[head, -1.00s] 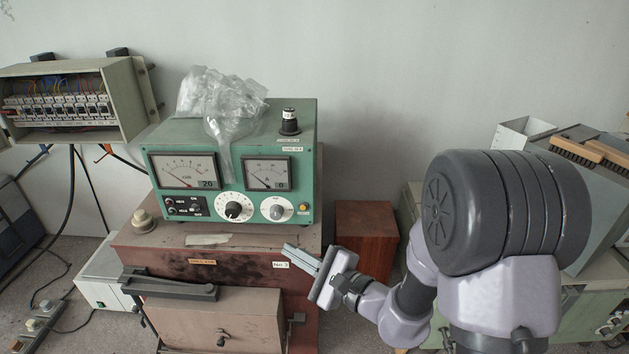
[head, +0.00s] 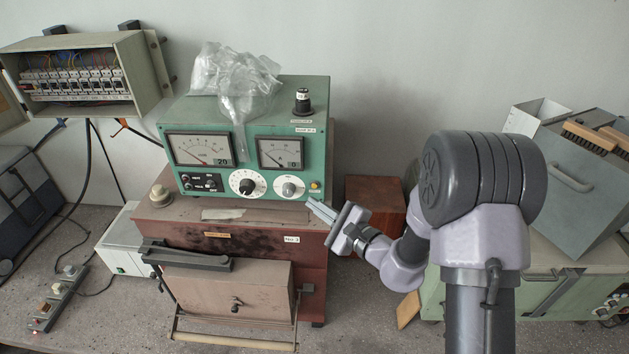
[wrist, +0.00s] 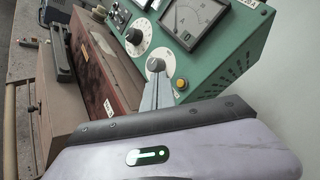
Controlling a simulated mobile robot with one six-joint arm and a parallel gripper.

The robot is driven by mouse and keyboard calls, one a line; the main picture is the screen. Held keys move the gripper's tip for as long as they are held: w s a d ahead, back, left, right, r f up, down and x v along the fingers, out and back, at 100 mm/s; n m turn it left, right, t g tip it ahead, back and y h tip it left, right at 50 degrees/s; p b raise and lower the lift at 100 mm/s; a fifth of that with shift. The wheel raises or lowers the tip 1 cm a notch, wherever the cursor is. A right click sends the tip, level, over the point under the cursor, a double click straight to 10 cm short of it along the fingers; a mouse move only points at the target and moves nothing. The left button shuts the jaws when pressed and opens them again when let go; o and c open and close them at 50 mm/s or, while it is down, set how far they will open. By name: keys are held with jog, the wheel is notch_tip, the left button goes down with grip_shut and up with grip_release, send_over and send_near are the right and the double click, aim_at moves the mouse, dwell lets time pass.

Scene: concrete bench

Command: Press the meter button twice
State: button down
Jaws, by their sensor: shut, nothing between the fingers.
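The meter is a green box (head: 253,132) with two dial gauges, standing on a red-brown cabinet. Its small yellow-orange button (head: 315,185) is at the lower right of the front panel, right of the grey-knobbed dial. The button also shows in the wrist view (wrist: 181,84), just right of the fingers. My gripper (head: 311,203) is shut and empty. Its tips are just below the button in the head view. In the wrist view the fingers (wrist: 156,82) point at the lower panel, overlapping the edge of the grey-knobbed dial (wrist: 160,55). I cannot tell whether they touch it.
A crumpled clear plastic bag (head: 240,80) drapes over the meter's top and front. A black knob (head: 302,101) stands on top. The red-brown cabinet (head: 270,245) juts out below the panel. A breaker box (head: 150,70) is at left, a grey case (head: 580,180) at right.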

aim_at(314, 186)
jog(key=shift+w, duration=1.35)
jog(key=shift+b, duration=0.3)
dwell(0.7)
jog(key=shift+w, duration=0.4)
jog(key=shift+w+d+b, duration=0.1)
jog(key=shift+w+b, duration=0.35)
dwell(0.5)
jog(key=shift+s, duration=0.1)
jog(key=shift+s+f+b, duration=0.1)
jog(key=shift+s+b, duration=0.5)
jog(key=shift+s, duration=0.15)
